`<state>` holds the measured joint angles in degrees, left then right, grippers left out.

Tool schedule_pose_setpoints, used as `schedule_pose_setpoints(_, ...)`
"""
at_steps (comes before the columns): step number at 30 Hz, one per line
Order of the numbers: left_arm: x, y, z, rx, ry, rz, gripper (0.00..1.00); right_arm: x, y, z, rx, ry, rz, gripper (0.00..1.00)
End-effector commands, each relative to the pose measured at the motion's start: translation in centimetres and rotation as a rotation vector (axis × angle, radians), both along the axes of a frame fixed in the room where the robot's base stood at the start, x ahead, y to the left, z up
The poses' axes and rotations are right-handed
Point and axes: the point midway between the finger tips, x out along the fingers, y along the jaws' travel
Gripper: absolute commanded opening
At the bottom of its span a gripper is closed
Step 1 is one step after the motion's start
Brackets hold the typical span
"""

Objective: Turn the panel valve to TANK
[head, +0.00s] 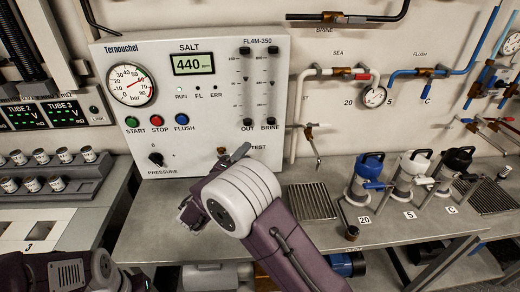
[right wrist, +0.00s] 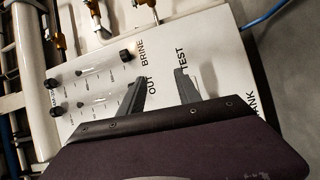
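The white control panel (head: 215,100) stands upright on a grey bench in the head view. A small brass part, apparently the panel valve (head: 222,151), shows low on it, left of the TEST label (head: 258,147). My right arm covers the panel below this, including the TANK label. In the right wrist view, my right gripper (right wrist: 161,76) is open, its two fingers apart in front of the panel face, with nothing visible between the tips. TEST and part of the TANK label (right wrist: 253,105) show there. The valve is hidden there, probably behind the gripper. Contact cannot be judged.
Pumps with blue, white and black tops (head: 410,175) stand on the bench at right, beside a drain grate (head: 312,201). Pipes with hand valves run along the wall. A vial rack (head: 50,180) is at left. My left arm shows at lower left, its gripper not distinguishable.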

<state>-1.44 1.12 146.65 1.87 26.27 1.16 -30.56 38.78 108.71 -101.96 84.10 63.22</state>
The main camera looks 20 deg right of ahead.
Motion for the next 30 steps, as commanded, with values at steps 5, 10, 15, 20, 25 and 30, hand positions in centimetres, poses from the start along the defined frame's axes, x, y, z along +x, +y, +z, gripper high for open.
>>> schedule_pose_setpoints(5, 0.0, 0.0, -1.3, 0.0, 0.0, 0.0, 0.36, -0.3, 5.9, -5.1, -0.046, 0.069, 0.12, 0.4)
schedule_pose_setpoints(10, -0.1, 0.0, -1.2, 0.0, 0.0, 0.001, 0.36, -0.4, 6.6, -5.2, -0.048, 0.073, 0.137, 0.4)
schedule_pose_setpoints(15, 0.0, 0.0, -0.8, 0.0, 0.0, 0.0, 0.36, 1.4, 5.0, -5.1, -0.046, 0.074, 0.131, 0.4)
schedule_pose_setpoints(20, 0.0, 0.0, -0.2, 0.0, 0.0, 0.0, 0.36, 4.1, 2.8, -5.1, -0.046, 0.074, 0.129, 0.4)
schedule_pose_setpoints(25, 0.0, 0.0, 0.1, 0.0, 0.0, 0.0, 0.36, 6.1, 1.3, -5.2, -0.047, 0.074, 0.132, 0.4)
schedule_pose_setpoints(30, 0.0, 0.0, 0.1, 0.0, 0.0, 0.0, 0.36, 6.7, 0.8, -5.3, -0.047, 0.076, 0.133, 0.4)
